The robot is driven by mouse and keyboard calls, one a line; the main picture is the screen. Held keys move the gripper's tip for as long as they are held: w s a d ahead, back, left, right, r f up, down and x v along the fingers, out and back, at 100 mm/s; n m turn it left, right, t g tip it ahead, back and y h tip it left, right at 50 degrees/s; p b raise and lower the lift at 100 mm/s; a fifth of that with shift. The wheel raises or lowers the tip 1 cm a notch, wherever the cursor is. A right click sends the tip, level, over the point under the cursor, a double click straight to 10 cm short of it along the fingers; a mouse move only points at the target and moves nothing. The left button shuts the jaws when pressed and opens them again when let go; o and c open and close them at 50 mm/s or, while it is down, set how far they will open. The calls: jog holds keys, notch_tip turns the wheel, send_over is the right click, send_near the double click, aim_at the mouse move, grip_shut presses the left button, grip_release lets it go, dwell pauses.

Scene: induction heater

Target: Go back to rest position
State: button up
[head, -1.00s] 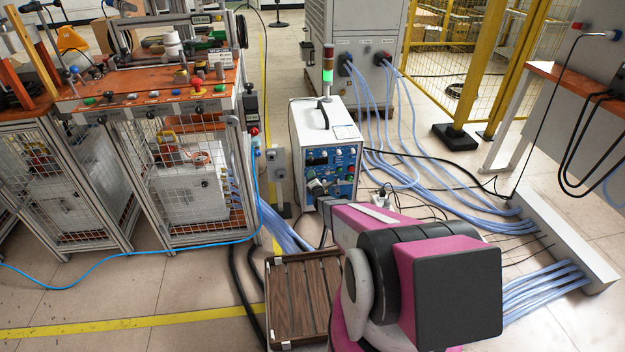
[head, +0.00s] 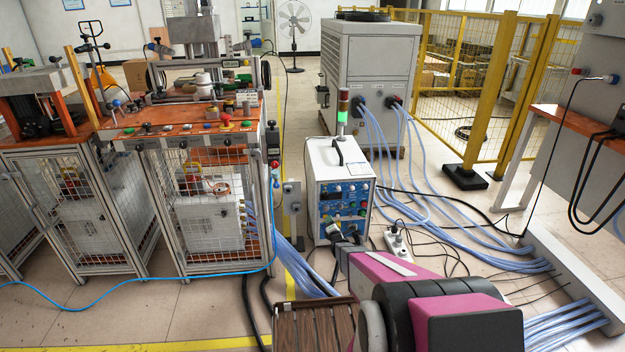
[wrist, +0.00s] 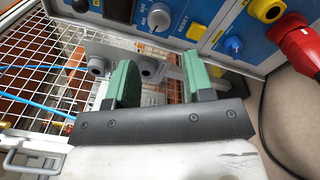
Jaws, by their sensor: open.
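The white induction heater unit (head: 322,160) stands on the floor in the middle of the head view, with a blue front panel of knobs and buttons. A signal tower with a lit green section is on top. My gripper (head: 338,232) is low in front of this panel, at the end of my pink and black arm. In the wrist view my gripper (wrist: 160,82) has two green fingers set apart with nothing held between them. The blue panel (wrist: 185,15) with a silver knob and a red plug crosses the top of that view, close beyond the fingertips.
A caged workbench (head: 210,205) stands left. A wooden slatted crate (head: 315,328) is below my arm. Blue hoses (head: 440,215) and a power strip (head: 397,243) lie right of the heater. A grey cabinet (head: 372,75) and yellow fence (head: 490,100) are behind.

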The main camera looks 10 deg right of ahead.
jog(key=s+a+r+m+g, duration=0.1)
jog(key=s+r+m+g, duration=0.5)
jog(key=s, duration=0.6)
jog(key=s+a+r+m+g, duration=0.1)
jog(key=s+r+m+g, duration=0.5)
jog(key=s+r+m, duration=0.4)
jog(key=s+a+r+m+g+h, duration=0.1)
jog(key=s+r+m+g, duration=0.5)
jog(key=s, duration=0.8)
notch_tip(320, 180, up, 3)
jog(key=m, duration=0.2)
jog(key=shift+s+a+m, duration=0.15)
jog(key=shift+s+m, duration=0.1)
jog(key=shift+m, duration=0.05)
jog(key=shift+w, duration=0.1)
